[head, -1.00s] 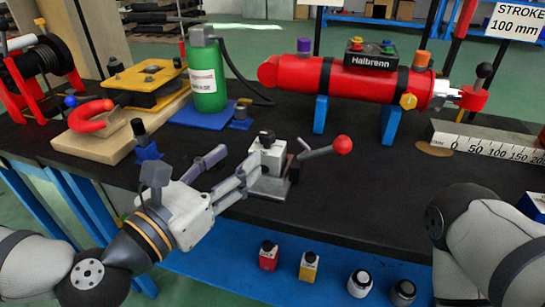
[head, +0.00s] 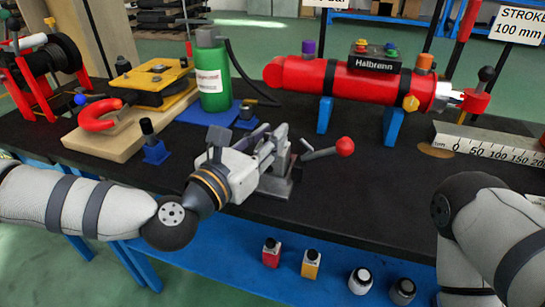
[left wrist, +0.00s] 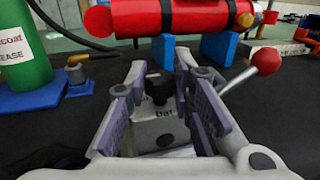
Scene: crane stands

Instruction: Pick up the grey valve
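The grey valve, as I take it, is a pale grey block (head: 284,162) with a darker metal base and a lever ending in a red ball (head: 345,146). It stands on the black table, largely covered by my left gripper (head: 268,143) in the head view. In the left wrist view, the block (left wrist: 165,133), with part of a label and a black knob (left wrist: 158,86), lies between the fingers of my left gripper (left wrist: 158,70). The fingers are spread to either side of it; any contact is hard to tell. My right gripper is out of view.
A green cylinder (head: 213,78) and small blue-based fitting (head: 155,148) stand left of the valve. A red cylinder (head: 345,80) on blue supports stands behind it. Several small bottles stand on the blue lower shelf (head: 215,255).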

